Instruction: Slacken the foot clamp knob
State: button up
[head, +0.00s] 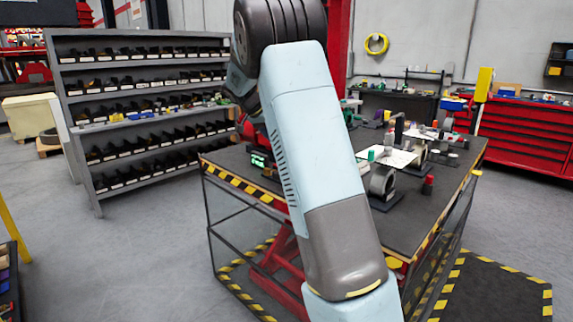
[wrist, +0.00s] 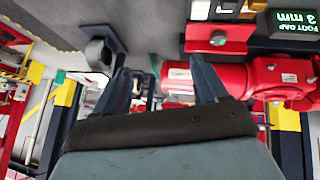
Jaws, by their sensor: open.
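In the wrist view my gripper (wrist: 161,66) is open, its two dark fingers apart with nothing between them. A red actuator body (wrist: 235,80) lies beyond and beside the right finger, which overlaps part of it. A display (wrist: 291,24) reads "FOOT GAP 3 mm", tilted in the picture. I cannot tell surely which part is the foot clamp knob. In the head view the display (head: 259,160) shows at the workbench's left, and my arm hides the gripper and most of the actuator.
A dark workbench (head: 440,172) with striped edges carries several parts, including a grey ring-shaped part (head: 382,182). The ring shape near the left finger in the wrist view (wrist: 98,54) stands close. Shelving (head: 150,105) stands left and a red cabinet (head: 520,130) right.

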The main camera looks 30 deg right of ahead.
jog(key=w+f+m+g+h, duration=0.1)
jog(key=w+f+m+h, duration=0.45)
jog(key=w+f, duration=1.05)
jog(key=shift+h, duration=0.35)
jog(key=x, duration=0.4)
jog(key=w+r+x, duration=0.1)
jog(key=x, duration=0.3)
jog(key=w+d+r+x, duration=0.1)
jog(key=x, duration=0.3)
jog(key=shift+d+f, duration=0.2)
jog(key=shift+d, duration=0.15)
jog(key=shift+c, duration=0.3)
